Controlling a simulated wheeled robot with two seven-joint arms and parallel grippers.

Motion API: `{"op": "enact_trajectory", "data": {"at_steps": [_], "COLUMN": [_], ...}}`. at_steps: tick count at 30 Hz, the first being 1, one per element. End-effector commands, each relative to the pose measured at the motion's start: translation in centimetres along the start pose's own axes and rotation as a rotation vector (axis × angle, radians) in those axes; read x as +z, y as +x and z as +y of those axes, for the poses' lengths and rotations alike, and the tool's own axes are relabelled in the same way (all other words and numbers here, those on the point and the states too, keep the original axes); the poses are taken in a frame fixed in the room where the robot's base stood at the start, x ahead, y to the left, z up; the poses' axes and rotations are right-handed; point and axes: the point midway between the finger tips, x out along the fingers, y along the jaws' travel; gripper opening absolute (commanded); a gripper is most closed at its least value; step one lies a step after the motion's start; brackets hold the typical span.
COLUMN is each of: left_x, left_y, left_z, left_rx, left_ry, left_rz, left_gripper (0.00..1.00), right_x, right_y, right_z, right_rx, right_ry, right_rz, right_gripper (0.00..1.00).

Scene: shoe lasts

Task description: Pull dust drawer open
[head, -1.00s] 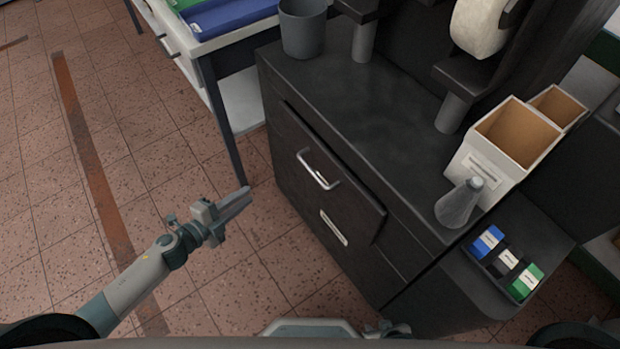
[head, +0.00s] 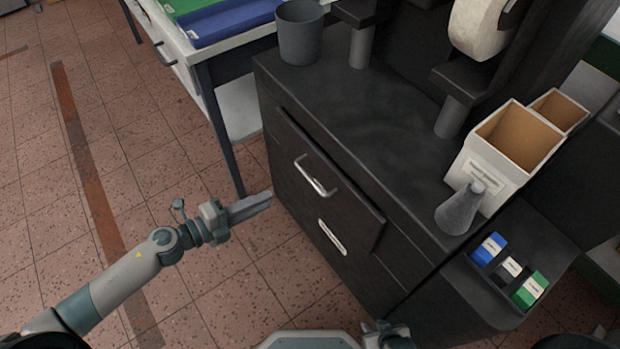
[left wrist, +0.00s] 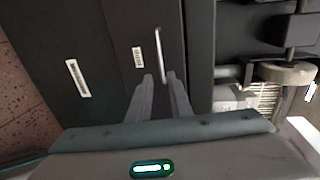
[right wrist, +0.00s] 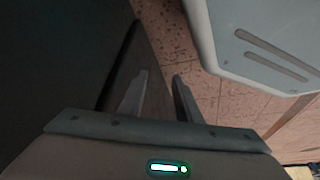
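The dust drawer (head: 330,205) is a dark front panel in the black cabinet, with a silver bar handle (head: 316,176) and a white label below it. The drawer looks shut. My left gripper (head: 268,198) is to the left of the handle, apart from it. In the left wrist view the same handle (left wrist: 159,55) stands ahead of my open left fingers (left wrist: 159,76), which are parted and empty. My right gripper (right wrist: 160,80) is open and empty low beside a dark surface. It is mostly out of the head view at the bottom edge.
A tray with blue, black and green boxes (head: 508,270) is at the right. A table (head: 225,62) stands behind left. Tiled floor is clear at left.

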Motion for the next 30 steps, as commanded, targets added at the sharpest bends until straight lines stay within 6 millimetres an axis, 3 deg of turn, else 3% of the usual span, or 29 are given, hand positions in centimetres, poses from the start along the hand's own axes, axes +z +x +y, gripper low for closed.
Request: {"op": "enact_trajectory", "data": {"at_steps": [21, 30], "left_x": [0.0, -0.1], "left_y": [12.2, 15.4], "left_z": [-0.1, 0.0], "left_rx": [-0.002, 0.0], "left_ry": [-0.002, -0.002], "left_rz": [0.0, 0.001], "left_gripper": [0.18, 0.18], "right_x": [-1.8, -1.6], "right_y": [-0.2, -0.2], "right_z": [-1.2, -1.1], "right_rx": [-0.014, -0.013], "right_ry": [-0.01, -0.008], "right_rz": [0.088, 0.083], "right_gripper": [0.31, 0.31]}}
